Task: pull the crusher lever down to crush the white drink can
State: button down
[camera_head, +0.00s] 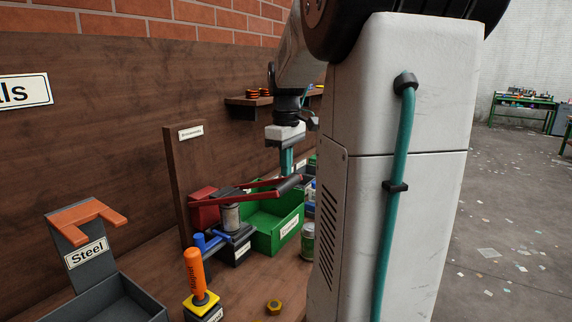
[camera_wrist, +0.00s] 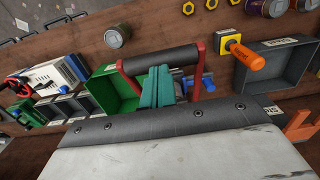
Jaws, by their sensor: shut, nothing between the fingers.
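The crusher (camera_head: 204,211) has a red body against a wooden post. Its red lever (camera_head: 262,192) reaches right, near level and tilted slightly up, to a black grip (camera_head: 289,184). The whitish drink can (camera_head: 231,218) stands upright beneath the lever, partly covered by it; I cannot make it out in the wrist view. My gripper (camera_head: 287,170) is shut and empty, its teal fingers pointing down just above the black grip. In the wrist view the fingers (camera_wrist: 160,75) lie between the lever's two red arms, tips overlapping the black grip (camera_wrist: 161,59). I cannot tell whether they touch.
A green bin (camera_head: 272,228) stands behind the crusher. An orange-handled tool (camera_head: 195,272) stands upright in front. A grey steel bin (camera_head: 105,298) is at the left. A green can (camera_head: 307,241) and a yellow nut (camera_head: 274,307) sit on the bench (camera_head: 240,300).

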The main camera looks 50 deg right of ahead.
notch_tip(320, 180, down, 6)
jog(key=s, duration=0.1)
jog(key=shift+s+f, duration=0.25)
dwell(0.5)
jog(key=shift+f, duration=0.1)
notch_tip(320, 180, down, 9)
jog(key=shift+s, duration=0.35)
dwell(0.8)
jog(key=shift+f, duration=1.85)
notch_tip(320, 180, up, 7)
jog(key=shift+w+r, duration=0.15)
jog(key=shift+w, duration=0.1)
